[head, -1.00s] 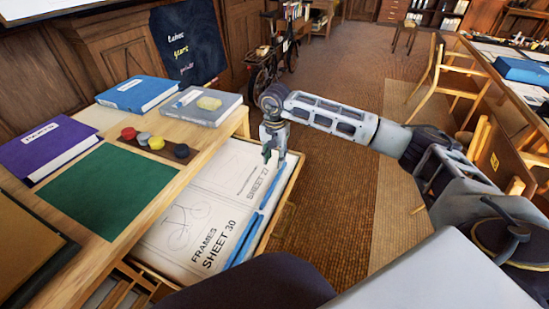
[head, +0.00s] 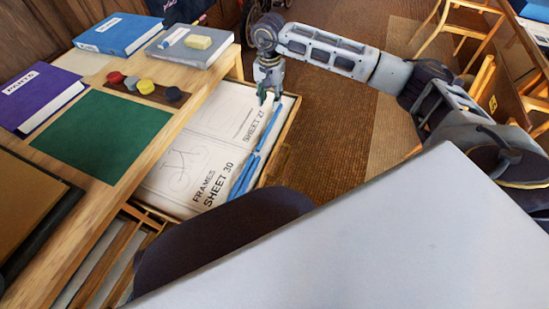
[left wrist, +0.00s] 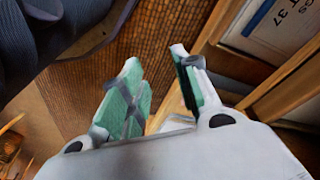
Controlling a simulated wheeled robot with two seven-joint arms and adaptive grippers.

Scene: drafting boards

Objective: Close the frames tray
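The frames tray (head: 281,135) is a wooden drawer pulled out from under the desk's right side. It holds white sheets (head: 185,165) reading "FRAMES SHEET 30" and "SHEET 27", with blue strips along its right side. My right gripper (head: 268,97) points down at the tray's far right corner, over or just inside the rim; I cannot tell if it touches or how its fingers stand. My left gripper (left wrist: 157,62) shows in the left wrist view with its green-padded fingers apart and nothing between them. In the head view it is hidden.
The desk top (head: 178,118) carries a purple book (head: 38,92), a blue book (head: 117,34), a grey book (head: 186,46) and a green mat (head: 98,135). Slatted woodwork shows below the desk. Bare brown floor (head: 325,135) lies right of the tray. A chair (head: 462,28) stands farther right.

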